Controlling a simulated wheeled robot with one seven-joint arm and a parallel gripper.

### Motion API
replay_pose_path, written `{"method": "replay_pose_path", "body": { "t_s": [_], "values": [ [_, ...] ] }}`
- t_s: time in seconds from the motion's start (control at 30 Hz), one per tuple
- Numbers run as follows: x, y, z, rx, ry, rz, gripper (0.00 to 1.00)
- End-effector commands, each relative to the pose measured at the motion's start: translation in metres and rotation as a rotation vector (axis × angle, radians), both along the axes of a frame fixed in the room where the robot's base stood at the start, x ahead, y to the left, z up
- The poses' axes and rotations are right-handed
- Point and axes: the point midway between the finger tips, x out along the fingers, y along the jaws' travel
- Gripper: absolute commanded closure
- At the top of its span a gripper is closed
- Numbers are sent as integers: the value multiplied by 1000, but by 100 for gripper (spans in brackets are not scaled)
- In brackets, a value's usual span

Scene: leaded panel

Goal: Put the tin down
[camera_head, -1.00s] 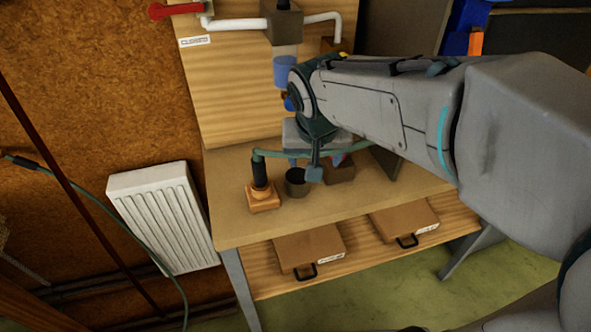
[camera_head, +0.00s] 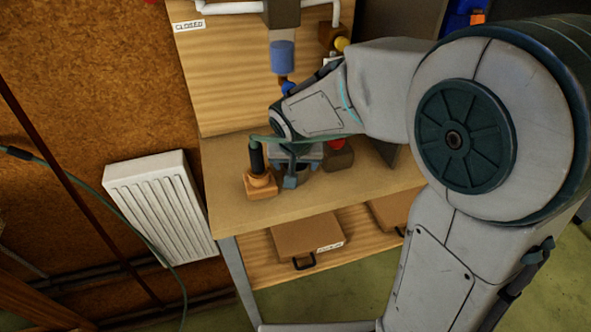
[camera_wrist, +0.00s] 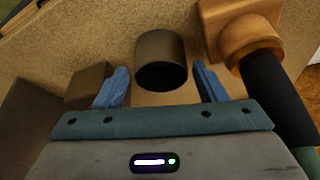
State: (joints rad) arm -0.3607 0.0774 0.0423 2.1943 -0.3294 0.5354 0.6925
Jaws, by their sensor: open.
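The tin is a dark grey-brown cylinder (camera_wrist: 160,48) in the wrist view, standing on the bench top with its dark open mouth facing the camera. My gripper (camera_wrist: 160,74) is open, with one blue finger on each side of the tin's near side. A gap shows between each finger and the tin, and nothing is held. In the head view my gripper (camera_head: 298,176) is low over the bench, right of the orange block with a black handle (camera_head: 260,180). The tin is mostly or wholly hidden there behind my gripper.
The orange block with the black handle (camera_wrist: 262,55) is close on the right in the wrist view. A brown box (camera_wrist: 88,84) is close on the left. The bench (camera_head: 225,205) has bare wood at its front left. A white radiator (camera_head: 160,205) stands left of it.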

Motion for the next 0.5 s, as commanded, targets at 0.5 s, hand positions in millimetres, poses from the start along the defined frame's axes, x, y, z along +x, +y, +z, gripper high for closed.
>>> {"method": "replay_pose_path", "body": {
  "t_s": [0.5],
  "values": [
    [11, 0, -26, 1, -1, 0, 35]
  ]
}}
